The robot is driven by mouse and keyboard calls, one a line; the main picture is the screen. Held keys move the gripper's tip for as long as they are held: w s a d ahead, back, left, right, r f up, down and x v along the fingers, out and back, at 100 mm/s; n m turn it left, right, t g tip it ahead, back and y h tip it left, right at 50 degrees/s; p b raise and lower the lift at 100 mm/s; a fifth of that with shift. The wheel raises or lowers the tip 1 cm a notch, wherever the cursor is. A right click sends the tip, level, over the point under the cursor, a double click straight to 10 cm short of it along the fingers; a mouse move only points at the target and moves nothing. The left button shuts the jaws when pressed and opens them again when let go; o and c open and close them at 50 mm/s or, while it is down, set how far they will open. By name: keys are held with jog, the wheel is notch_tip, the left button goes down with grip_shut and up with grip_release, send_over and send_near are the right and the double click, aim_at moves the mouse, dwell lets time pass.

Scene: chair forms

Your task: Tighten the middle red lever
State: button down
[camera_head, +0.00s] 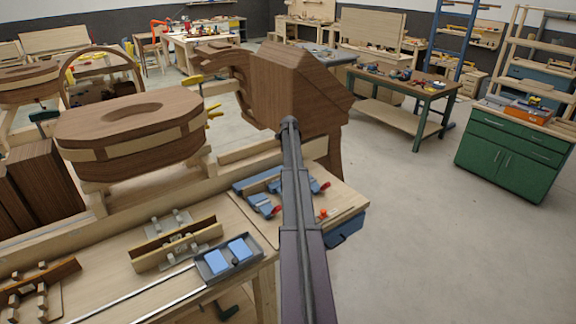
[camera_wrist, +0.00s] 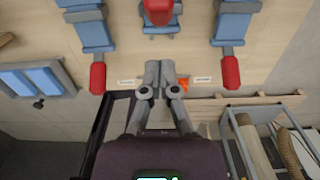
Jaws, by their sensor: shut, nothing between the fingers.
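Three blue clamps with red levers show in the wrist view. The middle red lever (camera_wrist: 158,12) is at the top edge and partly cut off. The left red lever (camera_wrist: 97,77) and right red lever (camera_wrist: 231,73) stick out toward the bottom on either side. My gripper (camera_wrist: 160,66) is shut and empty, its fingertips just below the middle lever in the picture, with a visible gap. In the head view the left lever (camera_head: 277,210) and right lever (camera_head: 325,186) show beside my arm. My arm hides the middle lever there.
The clamps are on a pale wooden bench (camera_head: 345,200). A small orange piece (camera_wrist: 184,83) lies near my fingers, by the bench's edge. A tray with blue pads (camera_head: 228,262) is to the left. A large brown wooden form (camera_head: 290,85) stands behind. Open floor is on the right.

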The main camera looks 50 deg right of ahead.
notch_tip(320, 180, up, 6)
jog(key=w+p, duration=0.2)
jog(key=p, duration=0.3)
jog(key=shift+d+f, duration=0.2)
jog(key=shift+w, duration=0.15)
dwell(0.4)
jog(key=a+f+n+b, duration=0.3)
jog(key=a+n, duration=0.3)
jog(key=a, duration=0.7)
jog(key=a+f+n+b, duration=0.4)
jog(key=a+n, duration=0.2)
jog(key=a, duration=0.7)
jog(key=a+f+n+b, duration=0.3)
jog(key=a+n, duration=0.3)
jog(key=a, duration=0.7)
jog(key=s+a+f+n+b, duration=0.3)
jog(key=s+a+n, duration=0.3)
jog(key=a, duration=0.3)
jog(key=s+a+f+n+b, duration=0.3)
jog(key=s+a+n, duration=0.2)
jog(key=a+n, duration=0.3)
jog(key=s+a+f+n+b, duration=0.3)
jog(key=s+a+n, duration=0.3)
jog(key=a, duration=0.6)
jog(key=shift+s+a+f+n+b, duration=0.2)
jog(key=shift+s+f+n+b, duration=0.1)
jog(key=shift+f+n+b, duration=0.1)
